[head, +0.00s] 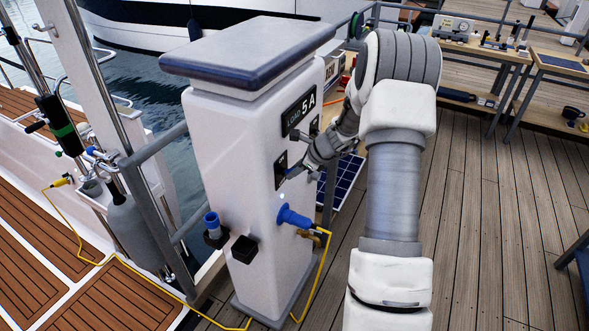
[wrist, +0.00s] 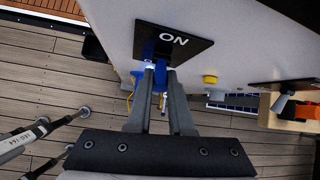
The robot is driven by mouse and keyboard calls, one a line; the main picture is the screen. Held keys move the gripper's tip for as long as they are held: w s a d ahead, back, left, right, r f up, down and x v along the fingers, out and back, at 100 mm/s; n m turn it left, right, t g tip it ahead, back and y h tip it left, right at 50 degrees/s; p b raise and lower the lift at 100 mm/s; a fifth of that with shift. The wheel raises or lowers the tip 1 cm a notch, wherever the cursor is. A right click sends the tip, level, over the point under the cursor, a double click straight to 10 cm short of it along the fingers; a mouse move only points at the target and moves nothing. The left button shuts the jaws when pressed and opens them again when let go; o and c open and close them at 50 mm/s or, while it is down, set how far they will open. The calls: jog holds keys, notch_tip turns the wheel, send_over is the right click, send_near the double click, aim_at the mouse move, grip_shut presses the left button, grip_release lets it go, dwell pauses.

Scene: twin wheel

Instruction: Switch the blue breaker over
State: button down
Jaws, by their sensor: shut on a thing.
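The blue breaker (wrist: 171,77) shows in the wrist view as a small blue lever at the lower edge of a dark plate (wrist: 180,46) marked ON. My gripper (wrist: 158,69) is shut on it; the fingers partly cover the lever, so its exact tilt cannot be told. In the head view my gripper (head: 291,172) reaches from the right to the dark breaker plate (head: 280,166) on the white pedestal (head: 232,130). There the lever is mostly hidden by the fingers.
A load display (head: 299,109) reading 5A sits above the breaker plate. A blue plug (head: 293,216) with a yellow cable, a blue-capped socket (head: 213,226) and a black box (head: 244,249) stick out below. A railing and boat are left; open decking (head: 490,210) is right.

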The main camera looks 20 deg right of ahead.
jog(key=c, duration=0.8)
grip_release()
jog(key=v, duration=1.7)
jog(key=shift+s+d+r, duration=0.15)
jog(key=shift+s, duration=0.05)
